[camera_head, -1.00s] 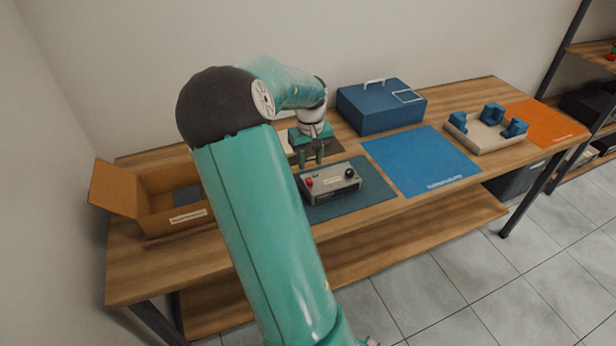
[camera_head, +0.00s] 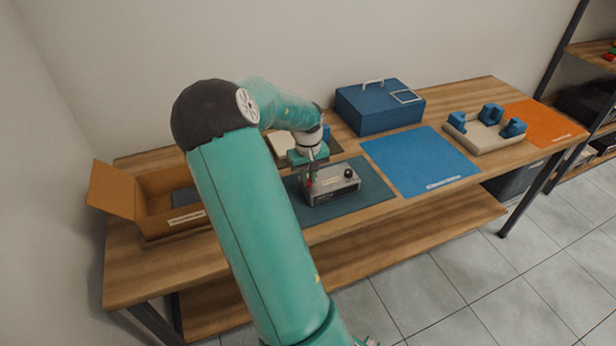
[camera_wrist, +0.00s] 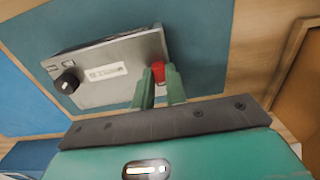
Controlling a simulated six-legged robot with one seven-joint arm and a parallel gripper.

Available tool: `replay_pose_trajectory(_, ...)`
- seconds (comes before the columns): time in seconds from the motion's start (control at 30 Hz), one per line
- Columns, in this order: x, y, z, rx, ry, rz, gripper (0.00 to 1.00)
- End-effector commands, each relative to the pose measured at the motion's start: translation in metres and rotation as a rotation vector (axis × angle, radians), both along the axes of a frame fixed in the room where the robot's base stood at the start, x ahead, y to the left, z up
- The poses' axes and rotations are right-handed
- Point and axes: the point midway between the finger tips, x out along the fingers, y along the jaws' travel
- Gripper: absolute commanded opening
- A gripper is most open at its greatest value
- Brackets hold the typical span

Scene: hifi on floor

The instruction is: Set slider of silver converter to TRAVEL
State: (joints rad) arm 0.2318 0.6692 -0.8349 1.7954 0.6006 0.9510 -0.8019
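The silver converter (camera_head: 331,186) is a flat grey box on the dark teal mat in the head view. It has a black knob (camera_head: 348,173) on its right and a pale label on top. My gripper (camera_wrist: 159,78) is down at the red part, one green finger on each side. I cannot tell if the fingers press on it. The slider's marked positions are not readable.
The dark teal mat (camera_head: 360,197) lies beside a blue mat (camera_head: 420,165). A blue case (camera_head: 375,108) stands behind. An open cardboard box (camera_head: 165,205) stands left. A beige tray with blue blocks (camera_head: 487,135) and an orange mat (camera_head: 545,125) are at right.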

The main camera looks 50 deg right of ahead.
Motion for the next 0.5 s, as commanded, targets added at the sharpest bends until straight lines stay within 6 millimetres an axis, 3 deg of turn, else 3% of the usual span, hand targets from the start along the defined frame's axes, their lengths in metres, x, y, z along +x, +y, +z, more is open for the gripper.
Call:
replay_pose_trajectory(0.17, -0.001, -0.002, 0.000, 0.000, 0.000, -0.001, 0.00)
replay_pose_trajectory(0.5, -0.014, -0.024, 0.000, 0.000, 0.000, -0.001, 0.00)
